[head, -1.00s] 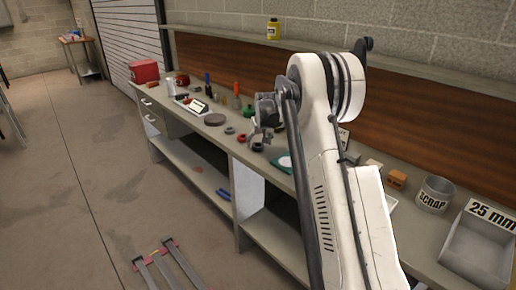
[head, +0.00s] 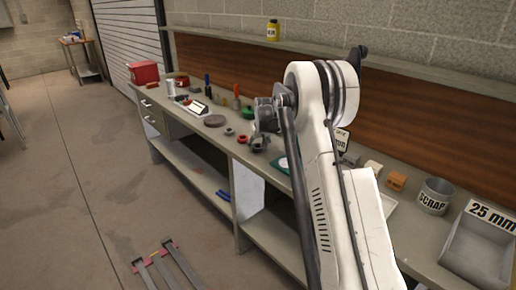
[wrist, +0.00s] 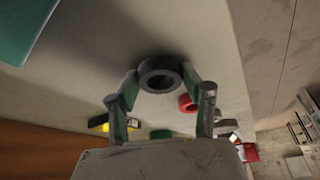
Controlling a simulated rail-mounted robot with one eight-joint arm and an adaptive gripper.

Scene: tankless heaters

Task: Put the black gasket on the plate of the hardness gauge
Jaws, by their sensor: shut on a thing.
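The black gasket (wrist: 160,74) is a thick ring gripped between the two fingertips of my gripper (wrist: 161,80) in the wrist view. In the head view the gasket (head: 257,145) shows below my gripper (head: 260,133), over the front part of the bench. I cannot tell whether it touches the bench top. I cannot make out the hardness gauge or its plate for certain; my arm hides part of the bench.
A red ring (head: 242,139) lies just left of the gasket. A brown disc (head: 215,120) lies further left. A scrap can (head: 434,195) and a grey bin (head: 482,245) stand at the right end.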

